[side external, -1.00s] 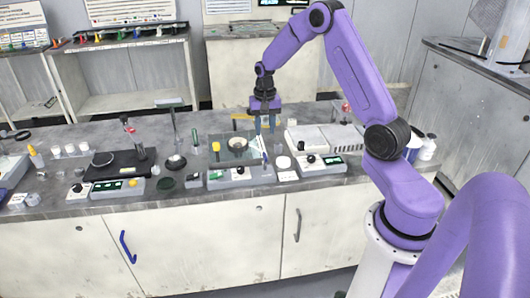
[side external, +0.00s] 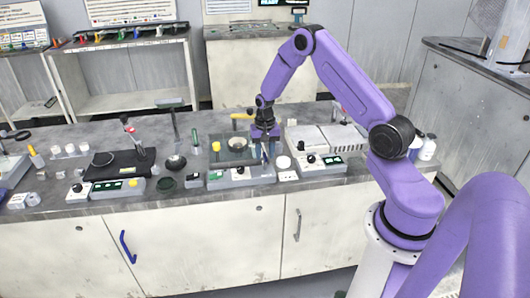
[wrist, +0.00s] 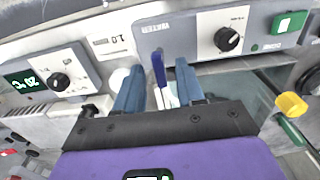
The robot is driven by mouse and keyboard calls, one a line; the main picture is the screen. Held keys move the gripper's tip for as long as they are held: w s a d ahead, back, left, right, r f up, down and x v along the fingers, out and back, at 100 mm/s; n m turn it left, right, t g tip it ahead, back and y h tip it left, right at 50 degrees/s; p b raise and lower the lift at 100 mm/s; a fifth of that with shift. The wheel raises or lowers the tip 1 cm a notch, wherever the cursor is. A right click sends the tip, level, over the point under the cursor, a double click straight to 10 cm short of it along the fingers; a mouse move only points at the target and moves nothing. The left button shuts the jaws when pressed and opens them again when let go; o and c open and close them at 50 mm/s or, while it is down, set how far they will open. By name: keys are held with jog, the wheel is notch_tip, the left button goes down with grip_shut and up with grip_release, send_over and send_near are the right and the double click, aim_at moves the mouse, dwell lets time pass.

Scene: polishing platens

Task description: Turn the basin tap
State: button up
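The basin tap's blue lever (wrist: 158,68) stands below the WATER label on the grey polisher's front panel (wrist: 195,38) in the wrist view. A pale piece shows just beneath the lever. My gripper (wrist: 160,75) is open, with one blue finger on each side of the lever and a visible gap to each. In the side external view my gripper (side external: 265,147) is low over the right part of the polisher (side external: 240,180); there the lever is too small and covered to make out clearly.
A yellow knob (wrist: 291,105) stands beside the basin. A black dial (wrist: 227,39) and green button (wrist: 288,23) are on the panel. A unit with a green display (wrist: 22,80) is close by. Other instruments crowd the bench (side external: 90,205).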

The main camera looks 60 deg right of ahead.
aim_at(265, 155)
grip_shut()
jog(key=shift+n, duration=3.1)
grip_release()
notch_tip(265, 155, up, 18)
jog(key=shift+f, duration=0.25)
